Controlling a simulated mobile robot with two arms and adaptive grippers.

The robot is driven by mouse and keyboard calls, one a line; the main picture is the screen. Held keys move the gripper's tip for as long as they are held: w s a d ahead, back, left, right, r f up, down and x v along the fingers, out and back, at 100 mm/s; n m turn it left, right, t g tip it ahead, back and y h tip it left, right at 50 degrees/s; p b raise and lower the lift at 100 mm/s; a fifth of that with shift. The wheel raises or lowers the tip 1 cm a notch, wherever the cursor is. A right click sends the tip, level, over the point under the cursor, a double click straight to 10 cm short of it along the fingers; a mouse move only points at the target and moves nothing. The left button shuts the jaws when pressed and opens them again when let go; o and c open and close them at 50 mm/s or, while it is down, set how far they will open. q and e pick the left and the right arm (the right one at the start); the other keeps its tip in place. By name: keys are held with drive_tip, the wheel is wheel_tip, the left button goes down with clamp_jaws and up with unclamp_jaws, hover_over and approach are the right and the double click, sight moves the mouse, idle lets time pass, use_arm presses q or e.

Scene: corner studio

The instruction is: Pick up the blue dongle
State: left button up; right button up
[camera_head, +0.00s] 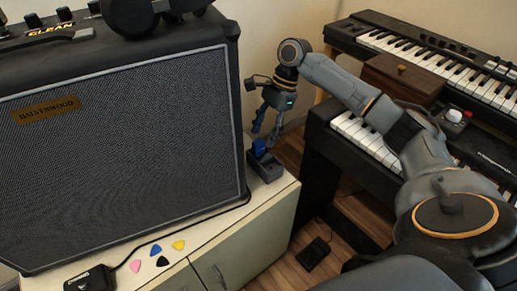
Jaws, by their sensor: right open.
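The blue dongle (259,147) is a small bright blue block. It stands upright in or on a small dark grey holder (266,166) at the right end of the cabinet top, beside the amplifier. My right gripper (265,136) hangs just above the dongle with its fingers pointing down. Its fingers are spread apart, and I see nothing held between them. One fingertip is close to the dongle's top; I cannot tell whether they touch. My left gripper is not in view.
A large amplifier (120,140) stands close on the left. Guitar picks (163,261) and a black pedal (90,280) with a cable lie on the cabinet top (215,228) in front. Keyboards (375,140), with a wooden box (402,78), stand at the right.

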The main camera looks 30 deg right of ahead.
sight(259, 141)
drive_tip(key=x, duration=0.2)
drive_tip(key=b+x, duration=0.1)
drive_tip(key=x, duration=0.1)
drive_tip(key=shift+w+a+f, duration=0.1)
drive_tip(key=shift+w+a, duration=0.05)
drive_tip(key=shift+w, duration=0.1)
drive_tip(key=shift+c, duration=0.2)
clamp_jaws()
